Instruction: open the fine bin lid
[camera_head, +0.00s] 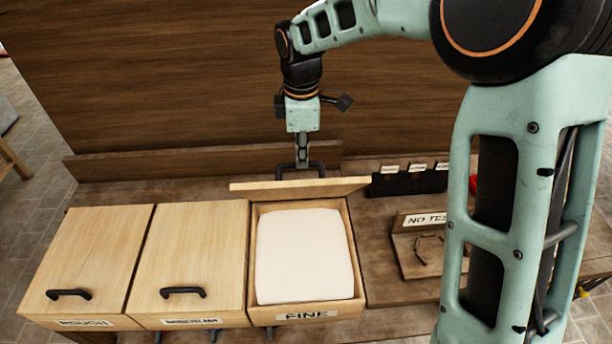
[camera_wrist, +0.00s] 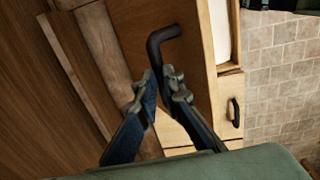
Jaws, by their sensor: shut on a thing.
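The fine bin (camera_head: 306,312) is the right-hand one of three wooden bins in the head view, with a FINE label on its front. Its lid (camera_head: 300,188) stands raised at the back edge, seen nearly edge-on, and white contents (camera_head: 305,255) show inside. My gripper (camera_head: 301,166) is behind the raised lid, shut on the black lid handle (camera_head: 287,170). In the wrist view the fingers (camera_wrist: 160,80) close around one end of the handle (camera_wrist: 163,38), and the lid (camera_wrist: 195,80) fills the middle.
The rough bin (camera_head: 88,255) and the middle bin (camera_head: 192,255) stand to the left with lids closed. A black rack with labelled slots (camera_head: 408,182) and a wooden stand with a partly hidden NO TES sign (camera_head: 425,219) are on the right. A wooden wall (camera_head: 180,80) rises behind.

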